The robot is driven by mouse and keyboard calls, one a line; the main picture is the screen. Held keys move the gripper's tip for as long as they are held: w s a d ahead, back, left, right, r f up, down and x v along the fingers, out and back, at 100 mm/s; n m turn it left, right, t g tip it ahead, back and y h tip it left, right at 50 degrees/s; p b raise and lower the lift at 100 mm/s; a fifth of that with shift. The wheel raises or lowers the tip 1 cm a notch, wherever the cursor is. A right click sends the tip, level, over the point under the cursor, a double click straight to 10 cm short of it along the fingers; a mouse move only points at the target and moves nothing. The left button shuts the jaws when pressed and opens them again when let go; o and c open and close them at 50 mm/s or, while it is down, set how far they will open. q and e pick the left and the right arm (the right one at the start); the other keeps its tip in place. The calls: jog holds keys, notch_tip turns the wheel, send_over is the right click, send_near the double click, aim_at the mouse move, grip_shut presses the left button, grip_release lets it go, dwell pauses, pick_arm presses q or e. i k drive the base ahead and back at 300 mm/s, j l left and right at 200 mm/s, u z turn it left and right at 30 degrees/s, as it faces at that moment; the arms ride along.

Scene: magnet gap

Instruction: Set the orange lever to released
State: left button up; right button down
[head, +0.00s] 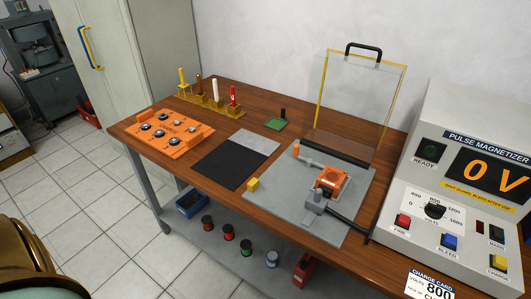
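A grey fixture plate (270,200) lies on the wooden bench. On it sits an orange block (333,178) with a dark round opening, beside a grey clamp-like part (316,201). A small orange-tipped piece (296,147) stands at the plate's back left edge. It may be the orange lever, but it is too small to tell, and so is its position. A clear guard with a yellow frame and black handle (364,46) stands raised behind the plate. Neither of my grippers is in view.
A yellow cube (252,184) sits on the plate's left. The pulse magnetizer (460,180) reads 0 V at the right. An orange tray (170,134), a dark mat (230,167) and a tool rack (212,104) occupy the bench's left. A black cable runs toward the magnetizer.

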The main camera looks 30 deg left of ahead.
aim_at(310, 162)
jog(key=u, duration=0.7)
